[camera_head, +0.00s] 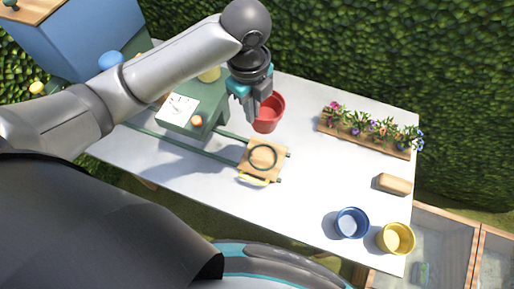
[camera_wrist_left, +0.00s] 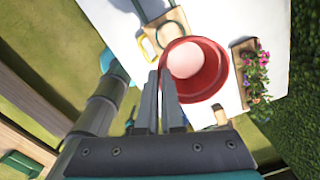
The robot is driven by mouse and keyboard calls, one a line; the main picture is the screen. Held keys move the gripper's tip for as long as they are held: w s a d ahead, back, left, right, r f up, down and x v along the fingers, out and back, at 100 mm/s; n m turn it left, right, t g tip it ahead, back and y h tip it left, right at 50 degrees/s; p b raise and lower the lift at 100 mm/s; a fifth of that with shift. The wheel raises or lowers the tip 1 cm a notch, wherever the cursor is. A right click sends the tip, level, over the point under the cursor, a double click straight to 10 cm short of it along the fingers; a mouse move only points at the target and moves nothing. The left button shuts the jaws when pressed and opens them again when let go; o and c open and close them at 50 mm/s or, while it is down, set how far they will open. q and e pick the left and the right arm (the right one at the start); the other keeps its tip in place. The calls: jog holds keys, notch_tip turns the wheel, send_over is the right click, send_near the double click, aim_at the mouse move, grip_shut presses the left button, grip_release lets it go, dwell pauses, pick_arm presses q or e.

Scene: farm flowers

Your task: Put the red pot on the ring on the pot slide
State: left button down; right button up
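The red pot (camera_head: 268,112) hangs beside my left gripper (camera_head: 252,110), over the back of the white table. In the left wrist view the red pot (camera_wrist_left: 205,92) is large, its open mouth facing the camera. The two fingers (camera_wrist_left: 158,75) are close together at its left rim and look shut on its wall. Part of the pot is hidden behind the gripper in the head view. The pot slide's wooden carriage (camera_head: 255,170) carries a dark green ring (camera_head: 263,157), which is empty. The ring (camera_wrist_left: 170,33) is partly covered by the pot in the wrist view. My right gripper is out of view.
A blue pot (camera_head: 351,223) and a yellow pot (camera_head: 396,239) stand at the table's right front. A wooden flower planter (camera_head: 365,140) and a tan block (camera_head: 394,184) lie right. Green rails (camera_head: 180,146) run left from the carriage. The table between carriage and planter is clear.

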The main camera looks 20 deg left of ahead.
aim_at(265, 114)
pick_arm(q)
jog(key=shift+d+f+b, duration=0.1)
jog(key=shift+f+b, duration=1.15)
jog(key=shift+f, duration=8.65)
jog(key=shift+f, duration=0.15)
jog(key=c, duration=1.1)
grip_release()
jog(key=shift+o, duration=0.2)
notch_tip(265, 114, up, 12)
jog(key=p, duration=0.1)
jog(key=shift+s+r+p, duration=0.2)
jog(key=shift+s+p, duration=0.05)
jog(key=shift+p, duration=0.15)
